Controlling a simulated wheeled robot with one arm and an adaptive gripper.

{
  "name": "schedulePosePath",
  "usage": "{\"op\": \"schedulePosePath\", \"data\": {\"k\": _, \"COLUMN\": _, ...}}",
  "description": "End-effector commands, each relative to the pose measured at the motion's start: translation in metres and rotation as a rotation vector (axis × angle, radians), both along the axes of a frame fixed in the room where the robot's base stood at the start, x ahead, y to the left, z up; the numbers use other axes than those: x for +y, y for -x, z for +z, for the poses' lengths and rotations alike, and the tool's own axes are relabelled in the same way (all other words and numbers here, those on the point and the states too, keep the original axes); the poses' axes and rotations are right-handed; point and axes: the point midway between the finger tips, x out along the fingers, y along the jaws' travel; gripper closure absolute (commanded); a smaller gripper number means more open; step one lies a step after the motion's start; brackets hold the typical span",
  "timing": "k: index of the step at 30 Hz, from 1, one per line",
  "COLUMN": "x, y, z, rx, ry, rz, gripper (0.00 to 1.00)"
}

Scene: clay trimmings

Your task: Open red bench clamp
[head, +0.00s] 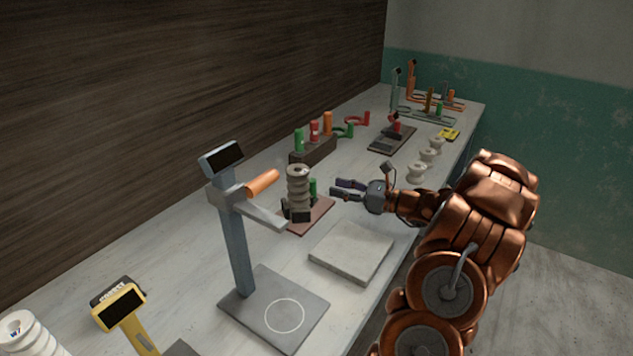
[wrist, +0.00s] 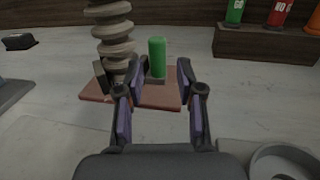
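A bench clamp with a reddish base plate (head: 318,217) stands on the bench left of my gripper (head: 337,190). Its upright green handle (head: 313,188) also shows in the wrist view (wrist: 157,58). A grey ribbed piece (head: 298,180) stands between the clamp's dark jaws, and it shows at the left in the wrist view (wrist: 114,38). In the wrist view my gripper (wrist: 161,68) is open and empty, with the green handle seen between its fingers, apparently a little beyond the tips. Another clamp with a dark base (head: 386,142) and a red handle (head: 396,126) stands farther back.
A pale slab (head: 350,252) lies in front of the clamp. A blue-grey stand (head: 238,245) with an orange handle rises at the left. A brown rack (head: 312,152) holds green, red and orange cylinders behind. Several white spools (head: 416,172) line the right edge.

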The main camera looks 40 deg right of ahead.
Motion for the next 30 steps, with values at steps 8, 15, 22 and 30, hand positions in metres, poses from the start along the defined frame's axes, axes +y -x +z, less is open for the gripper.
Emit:
{"op": "schedulePosePath", "data": {"k": 8, "x": 0.026, "y": -0.038, "z": 0.000, "rx": 0.002, "ry": 0.001, "rz": 0.012, "gripper": 0.63}}
{"op": "schedulePosePath", "data": {"k": 15, "x": 0.035, "y": -0.053, "z": 0.000, "rx": 0.003, "ry": 0.002, "rz": 0.010, "gripper": 0.63}}
{"op": "schedulePosePath", "data": {"k": 22, "x": 0.034, "y": -0.053, "z": 0.000, "rx": 0.002, "ry": 0.001, "rz": 0.007, "gripper": 0.63}}
{"op": "schedulePosePath", "data": {"k": 30, "x": 0.034, "y": -0.053, "z": 0.000, "rx": 0.001, "ry": 0.002, "rz": 0.007, "gripper": 0.85}}
